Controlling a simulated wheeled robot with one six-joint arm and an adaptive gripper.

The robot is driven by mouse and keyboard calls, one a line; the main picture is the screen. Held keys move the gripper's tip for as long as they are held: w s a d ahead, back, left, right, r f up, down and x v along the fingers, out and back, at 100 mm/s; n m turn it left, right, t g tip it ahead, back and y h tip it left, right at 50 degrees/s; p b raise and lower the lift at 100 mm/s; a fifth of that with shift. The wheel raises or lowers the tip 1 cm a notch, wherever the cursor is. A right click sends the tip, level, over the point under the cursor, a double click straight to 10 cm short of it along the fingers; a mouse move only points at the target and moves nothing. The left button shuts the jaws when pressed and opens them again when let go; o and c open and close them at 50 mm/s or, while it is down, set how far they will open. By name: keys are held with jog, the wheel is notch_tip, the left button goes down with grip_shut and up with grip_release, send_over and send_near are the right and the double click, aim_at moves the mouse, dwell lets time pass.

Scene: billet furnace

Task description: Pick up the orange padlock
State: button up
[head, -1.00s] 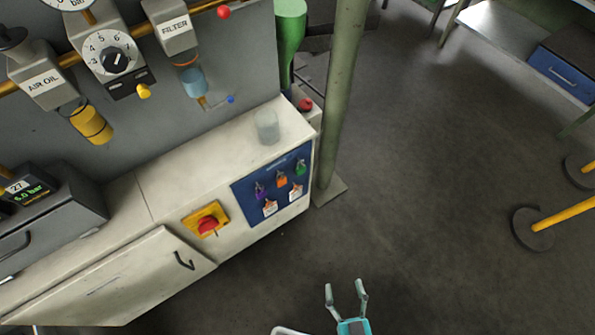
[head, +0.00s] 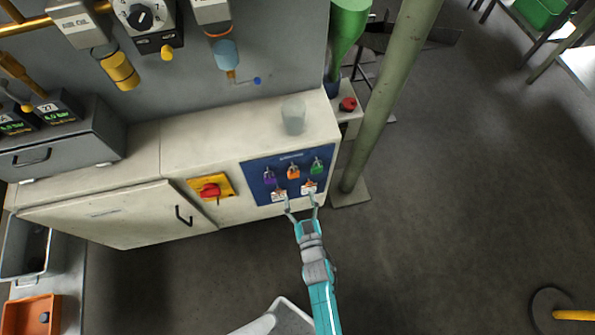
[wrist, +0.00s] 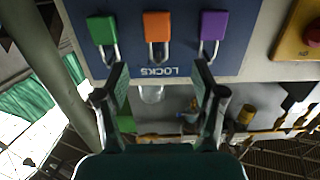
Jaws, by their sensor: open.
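The orange padlock (head: 293,173) hangs in the upper row of a blue lock board (head: 255,188) on the cabinet front, between a purple padlock (head: 269,178) and a green padlock (head: 317,166). In the wrist view the orange padlock (wrist: 157,27) shows upside down, its shackle pointing down, with the green padlock (wrist: 102,30) left and the purple padlock (wrist: 213,26) right. My gripper (head: 301,200) is open and empty, in front of the board's lower edge. In the wrist view its fingers (wrist: 160,85) stand apart, with the orange padlock centred beyond the gap.
Two tags hang in the lower row, including a left tag (head: 279,195). A red and yellow switch (head: 211,189) is left of the board. A clear cup (head: 293,116) stands on the cabinet top. A green post (head: 385,100) rises on the right; open floor lies beyond.

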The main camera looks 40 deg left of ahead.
aim_at(294, 175)
jog(key=x, duration=0.4)
jog(key=shift+f+x, duration=0.15)
jog(key=shift+x, duration=1.15)
jog(key=shift+f+x, duration=0.2)
jog(key=shift+x, duration=1.15)
jog(key=shift+w+d, duration=0.15)
jog(key=c, duration=1.3)
